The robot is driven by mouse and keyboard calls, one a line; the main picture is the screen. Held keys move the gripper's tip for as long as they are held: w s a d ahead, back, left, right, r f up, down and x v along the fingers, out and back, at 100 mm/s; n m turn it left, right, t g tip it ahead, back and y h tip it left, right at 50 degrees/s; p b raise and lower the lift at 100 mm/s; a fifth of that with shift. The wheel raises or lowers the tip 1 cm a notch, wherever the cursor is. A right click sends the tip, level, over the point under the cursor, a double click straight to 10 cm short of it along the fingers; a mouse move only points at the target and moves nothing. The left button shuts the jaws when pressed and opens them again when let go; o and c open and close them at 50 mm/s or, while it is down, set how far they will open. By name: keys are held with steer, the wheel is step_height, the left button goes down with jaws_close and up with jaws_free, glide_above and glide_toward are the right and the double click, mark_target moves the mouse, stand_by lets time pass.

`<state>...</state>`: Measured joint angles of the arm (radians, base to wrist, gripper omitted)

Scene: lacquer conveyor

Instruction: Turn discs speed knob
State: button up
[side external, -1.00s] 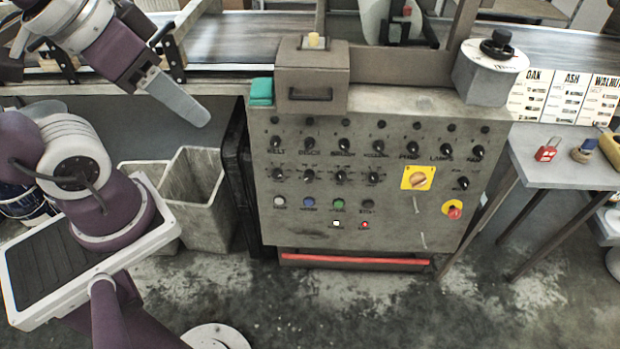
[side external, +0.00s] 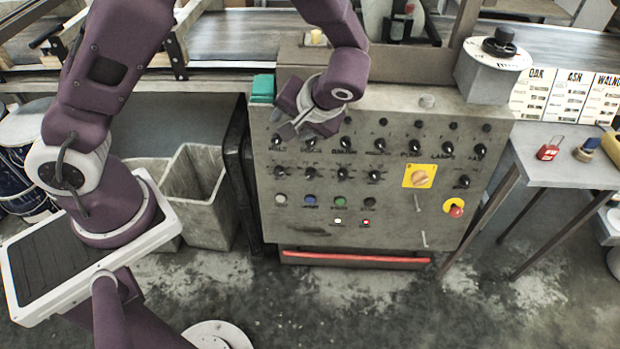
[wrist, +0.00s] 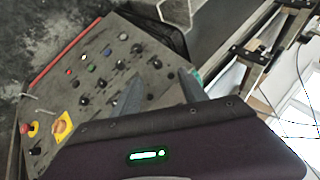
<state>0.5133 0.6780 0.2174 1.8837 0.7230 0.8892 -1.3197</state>
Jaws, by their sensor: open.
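The grey control panel (side external: 400,232) carries a row of black knobs with labels including discs, and a second row of black knobs below. The discs column is second from the left; its lower knob (side external: 310,173) is visible, but its upper knob is close under my gripper and partly covered. My gripper (side external: 290,125) is in front of the panel's upper left, pointing down and left, with nothing between its fingers. In the wrist view both fingers (wrist: 158,80) are apart, over the knobs. Contact with a knob cannot be told.
A yellow-plated rotary switch (side external: 420,175) and a red emergency button (side external: 456,211) are on the panel's right. A teal block (side external: 262,88) sits at its upper left corner. A side table (side external: 560,180) holds a red padlock (side external: 548,150). Bins (side external: 205,190) stand left.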

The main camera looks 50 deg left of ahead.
steer(key=w+f+t+y, duration=0.2)
steer(key=w+f+y, duration=0.15)
steer(key=f, duration=0.75)
steer(key=m+t, duration=0.4)
steer(key=t, duration=0.3)
glide_toward(310, 175)
steer(key=shift+h, duration=0.45)
steer(key=x, duration=0.7)
steer(key=shift+w+a+r, duration=0.15)
steer(key=shift+a+r, duration=0.05)
steer(key=shift+a, duration=0.15)
steer(key=shift+w+a, duration=0.1)
steer(key=shift+a, duration=0.05)
jaws_close()
